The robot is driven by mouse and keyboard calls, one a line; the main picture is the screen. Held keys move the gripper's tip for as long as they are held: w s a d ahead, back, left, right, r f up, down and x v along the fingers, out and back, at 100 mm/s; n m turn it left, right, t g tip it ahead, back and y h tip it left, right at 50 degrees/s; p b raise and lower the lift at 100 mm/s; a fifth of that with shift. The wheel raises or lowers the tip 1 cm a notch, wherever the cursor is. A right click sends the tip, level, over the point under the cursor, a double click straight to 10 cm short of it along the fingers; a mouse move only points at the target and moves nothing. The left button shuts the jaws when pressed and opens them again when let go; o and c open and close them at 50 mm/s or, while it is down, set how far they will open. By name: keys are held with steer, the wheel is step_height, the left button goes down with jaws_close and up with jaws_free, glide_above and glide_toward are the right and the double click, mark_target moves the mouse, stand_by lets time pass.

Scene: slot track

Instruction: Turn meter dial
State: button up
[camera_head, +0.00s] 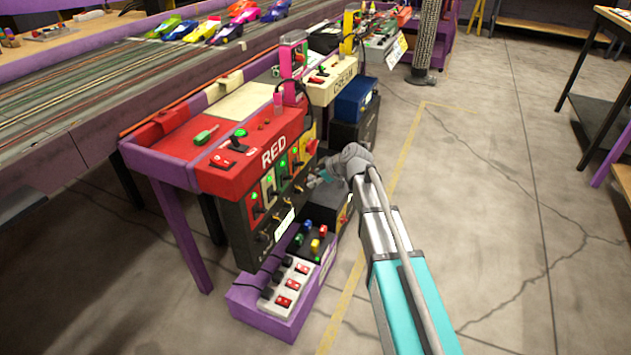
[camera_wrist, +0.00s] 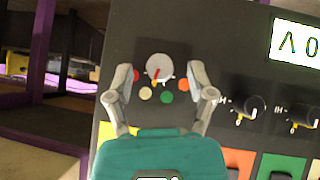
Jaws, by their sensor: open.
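The meter dial (camera_wrist: 158,67) is a small pale round knob with a red pointer on a dark panel (camera_wrist: 190,30). Red, cream, green and orange dots sit around it. My gripper (camera_wrist: 159,75) is open, with one finger on each side of the dial in the wrist view. I cannot tell whether the fingers touch it. In the head view my gripper (camera_head: 318,180) is at the right end of the dark panel front below the RED label (camera_head: 274,150). The dial is hidden there.
Below the panel in the head view are a purple shelf (camera_head: 262,322) and a white power strip (camera_head: 287,285). The floor (camera_head: 510,220) to the right is clear.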

stand_by(0.3)
jaws_close()
steer(key=shift+w, duration=0.1)
stand_by(0.4)
steer(key=shift+w+m+g+y, duration=0.25)
steer(key=shift+m+g+y, duration=0.25)
steer(key=shift+g, duration=0.5)
steer(key=shift+w+d+f+m+g+y+b, duration=0.1)
steer(key=shift+m+g+y+b, duration=0.45)
steer(key=shift+g, duration=0.45)
steer(key=shift+w+a+f+m+g+y+b, duration=0.1)
steer(key=shift+m+g+y+b, duration=0.3)
steer(key=shift+m+g+b, duration=0.5)
steer(key=shift+d+f+m+g+y+b, duration=0.1)
steer(key=shift+m+g+y+b, duration=0.4)
steer(key=shift+g, duration=0.6)
steer(key=shift+r, duration=0.1)
